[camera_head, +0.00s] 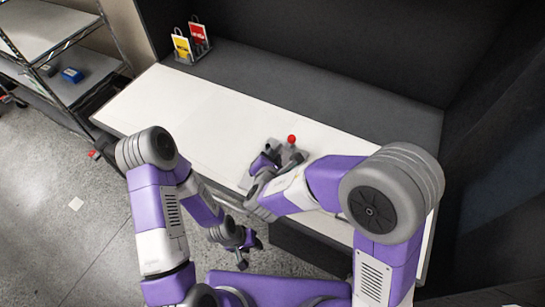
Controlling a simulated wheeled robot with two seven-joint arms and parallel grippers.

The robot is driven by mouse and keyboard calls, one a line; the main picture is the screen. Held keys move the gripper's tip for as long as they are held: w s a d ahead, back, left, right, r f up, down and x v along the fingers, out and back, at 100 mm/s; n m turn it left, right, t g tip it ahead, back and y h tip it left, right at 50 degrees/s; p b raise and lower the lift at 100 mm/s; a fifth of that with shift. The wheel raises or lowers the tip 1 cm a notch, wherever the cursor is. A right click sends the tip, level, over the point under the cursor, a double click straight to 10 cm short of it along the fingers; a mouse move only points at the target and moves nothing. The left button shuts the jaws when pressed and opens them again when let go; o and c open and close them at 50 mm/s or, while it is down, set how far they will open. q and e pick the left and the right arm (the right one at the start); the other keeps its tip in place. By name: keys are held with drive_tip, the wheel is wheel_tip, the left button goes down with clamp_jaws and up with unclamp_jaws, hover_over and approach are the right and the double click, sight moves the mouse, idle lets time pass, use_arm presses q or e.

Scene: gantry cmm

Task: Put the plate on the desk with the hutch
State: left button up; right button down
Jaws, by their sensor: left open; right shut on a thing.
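The desk with the hutch (190,112) has a long white top, with a raised dark grey ledge along its back. My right gripper (274,153) is over the middle of the white top, shut on a small grey piece (297,154) with a red ball on it. This piece seems to be the plate; the gripper and wrist hide part of it. I cannot tell whether it touches the desk top. My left gripper (243,249) is open and empty, low in front of the desk's front edge.
A small rack (186,57) with yellow and red cards stands on the ledge's left end. A wire shelf unit (62,52) with a blue item (72,75) is at the far left. The left part of the white top is clear. Dark panels close the back and right.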

drive_tip(key=c, duration=1.1)
unclamp_jaws()
drive_tip(key=shift+o, duration=0.2)
drive_tip(key=p+v, duration=0.3)
drive_tip(key=v, duration=0.9)
drive_tip(key=shift+s, duration=0.1)
